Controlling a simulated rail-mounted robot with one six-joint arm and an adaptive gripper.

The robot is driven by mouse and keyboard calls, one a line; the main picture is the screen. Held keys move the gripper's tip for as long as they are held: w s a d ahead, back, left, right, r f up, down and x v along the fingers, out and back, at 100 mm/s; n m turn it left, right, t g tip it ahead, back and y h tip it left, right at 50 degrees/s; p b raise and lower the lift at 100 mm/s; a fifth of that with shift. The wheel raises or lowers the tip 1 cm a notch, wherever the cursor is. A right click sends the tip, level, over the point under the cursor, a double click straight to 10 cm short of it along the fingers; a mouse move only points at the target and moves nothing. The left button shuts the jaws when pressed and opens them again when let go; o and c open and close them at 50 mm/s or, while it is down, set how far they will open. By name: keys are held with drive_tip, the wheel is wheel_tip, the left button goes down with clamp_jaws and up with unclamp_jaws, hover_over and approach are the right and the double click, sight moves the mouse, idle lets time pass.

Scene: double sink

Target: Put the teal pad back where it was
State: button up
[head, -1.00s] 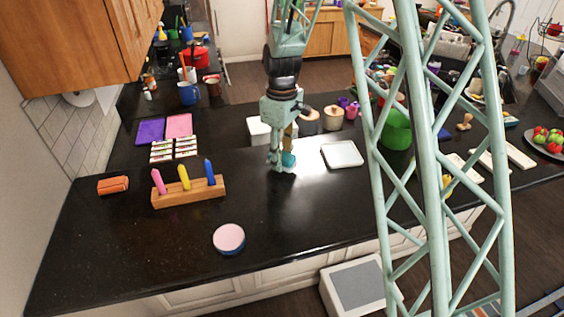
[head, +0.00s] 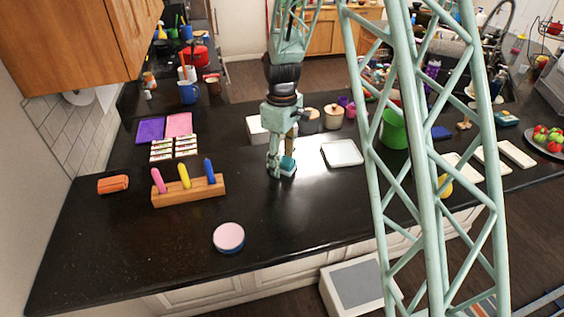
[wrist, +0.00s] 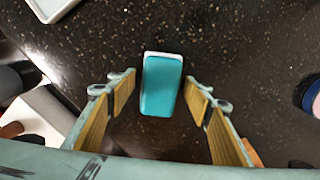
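The teal pad (head: 287,165), a rounded teal block with a white edge, is on the black counter left of the white square tray. In the wrist view the teal pad (wrist: 161,87) lies between the two fingers of my gripper (wrist: 161,92), with a dark gap on each side. My gripper is open and touches neither side of it. In the head view my gripper (head: 281,164) points down over the pad and partly covers it.
The white square tray (head: 342,153) is just to the right. A white box (head: 258,130) and lidded pots (head: 333,117) stand behind. A wooden block with coloured pegs (head: 189,193) is to the left, a pink round item (head: 229,237) in front. Counter between is clear.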

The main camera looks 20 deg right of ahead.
sight(282, 159)
drive_tip(key=shift+r, duration=0.15)
wheel_tip(282, 159, up, 12)
idle(1.1)
drive_tip(key=shift+r, duration=0.1)
idle(0.6)
